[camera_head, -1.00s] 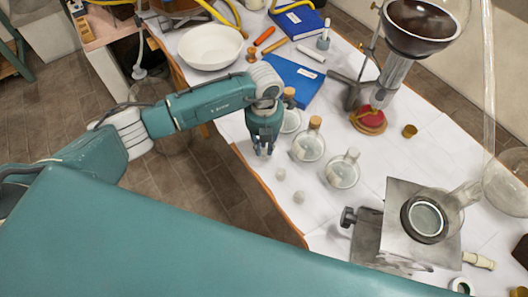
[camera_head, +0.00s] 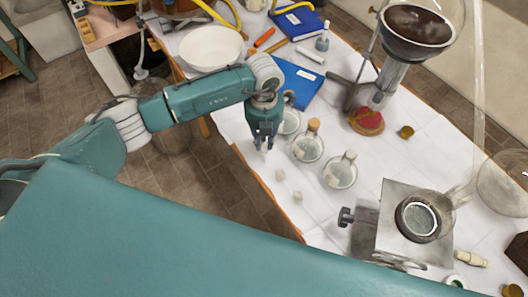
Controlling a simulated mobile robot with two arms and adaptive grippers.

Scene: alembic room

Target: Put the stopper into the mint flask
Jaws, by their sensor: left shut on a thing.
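My left gripper (camera_head: 264,146) points down over the table's near left edge and is shut on a small pale thing, taken to be the stopper, mostly hidden by the fingers. Three small round flasks stand in a slanting row to its right. The nearest flask to the gripper (camera_head: 291,124) is partly hidden behind it. The middle flask (camera_head: 307,150) carries a tan cork (camera_head: 313,125). The right flask (camera_head: 341,174) has a clear or greyish neck. I cannot tell by colour which flask is mint. My right gripper is out of view.
Two small pale blocks (camera_head: 280,175) lie near the table edge. A metal stand (camera_head: 390,230) with a glass vessel is at the right. A tall funnel apparatus (camera_head: 384,85), a blue book (camera_head: 298,85) and a white bowl (camera_head: 210,47) stand further back.

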